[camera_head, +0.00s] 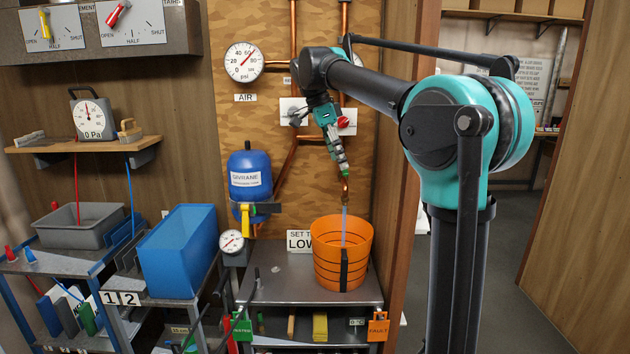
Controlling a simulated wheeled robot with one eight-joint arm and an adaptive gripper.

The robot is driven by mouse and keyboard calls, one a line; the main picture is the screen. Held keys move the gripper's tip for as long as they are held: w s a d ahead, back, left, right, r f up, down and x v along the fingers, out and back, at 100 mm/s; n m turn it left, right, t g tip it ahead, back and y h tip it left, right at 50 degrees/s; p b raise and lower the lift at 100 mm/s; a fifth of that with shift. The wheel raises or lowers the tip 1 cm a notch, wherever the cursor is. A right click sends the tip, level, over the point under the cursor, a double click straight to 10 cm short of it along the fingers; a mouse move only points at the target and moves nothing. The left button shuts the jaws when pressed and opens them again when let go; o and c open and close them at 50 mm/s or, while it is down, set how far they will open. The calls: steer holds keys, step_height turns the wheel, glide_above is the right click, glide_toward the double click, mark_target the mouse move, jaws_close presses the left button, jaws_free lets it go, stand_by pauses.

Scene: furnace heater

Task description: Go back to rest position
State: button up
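My arm reaches in from the right, with its elbow high and its wrist in front of the plywood panel (240,110). My gripper (344,171) points down, just above a copper spout (345,188) in the picture. Its fingers are small and seen from the side, so I cannot tell whether they are open or shut. I see no object held in it. A red tap knob (343,122) shows beside my gripper's body, on a white plate. A pale stream, apparently water, runs from the spout into an orange bucket (326,262).
The bucket stands on a grey metal table (290,290). A blue tank (250,182) with a yellow-handled valve and a pressure gauge (244,62) are left of my gripper. A blue bin (178,250) stands further left. A doorway opens behind my arm at the right.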

steer(key=s+d+f+n+y, duration=0.1)
steer(key=s+d+f+n, duration=0.15)
steer(key=f, duration=0.35)
steer(key=s+d+f+n, duration=0.1)
steer(key=d+f+n, duration=0.2)
steer(key=f, duration=0.3)
steer(key=s+d+f+n+t+y, duration=0.1)
steer(key=s+d+f+n, duration=0.1)
steer(key=s+f, duration=0.5)
steer(key=s+d+f+n+t+y, duration=0.1)
steer(key=s+d+f+n, duration=0.2)
steer(key=f, duration=0.7)
steer(key=s+d+f+n+t, duration=0.2)
steer(key=s+f+n, duration=0.3)
steer(key=s+f, duration=0.4)
steer(key=shift+s+d+n+y, duration=0.15)
steer(key=shift+s+n+y, duration=0.25)
steer(key=shift+s, duration=0.8)
